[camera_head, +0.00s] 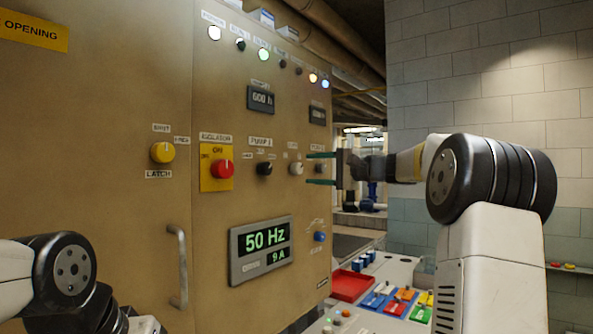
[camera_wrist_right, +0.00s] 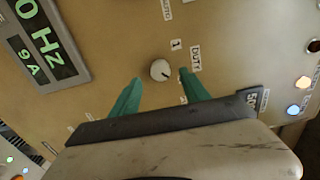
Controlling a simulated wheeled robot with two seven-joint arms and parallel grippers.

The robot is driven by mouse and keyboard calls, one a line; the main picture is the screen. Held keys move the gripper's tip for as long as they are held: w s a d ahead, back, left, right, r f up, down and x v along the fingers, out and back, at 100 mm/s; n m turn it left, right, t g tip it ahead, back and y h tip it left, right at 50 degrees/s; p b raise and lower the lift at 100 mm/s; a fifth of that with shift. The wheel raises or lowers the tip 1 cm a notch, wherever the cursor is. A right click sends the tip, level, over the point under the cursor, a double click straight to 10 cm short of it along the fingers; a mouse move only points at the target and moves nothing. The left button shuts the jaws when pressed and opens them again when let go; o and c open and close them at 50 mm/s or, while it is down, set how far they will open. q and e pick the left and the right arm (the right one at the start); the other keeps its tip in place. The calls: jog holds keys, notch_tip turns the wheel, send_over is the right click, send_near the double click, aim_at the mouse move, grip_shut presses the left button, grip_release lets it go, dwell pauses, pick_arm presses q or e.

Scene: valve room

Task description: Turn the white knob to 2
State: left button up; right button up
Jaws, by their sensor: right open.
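The white knob (camera_head: 296,168) is on the tan cabinet's front panel, right of the black knob. In the right wrist view the white knob (camera_wrist_right: 160,70) shows a dark pointer mark toward the lower right. A "DUTY" label and a "1" are beside it; I cannot read a 2. My right gripper (camera_head: 308,169) is open, its green fingers directed at the panel near the knob. In the wrist view the fingertips (camera_wrist_right: 160,76) are on either side of the knob with gaps; contact is not visible. My left gripper is not in view; only part of that arm shows at lower left.
A black knob (camera_head: 264,169), a red knob on a yellow plate (camera_head: 222,169) and a yellow knob (camera_head: 162,152) are to the left. A blue knob (camera_head: 320,237) and the 50 Hz display (camera_head: 262,248) are below. A door handle (camera_head: 178,266) sticks out at lower left.

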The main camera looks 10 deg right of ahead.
jog(key=shift+v, duration=1.85)
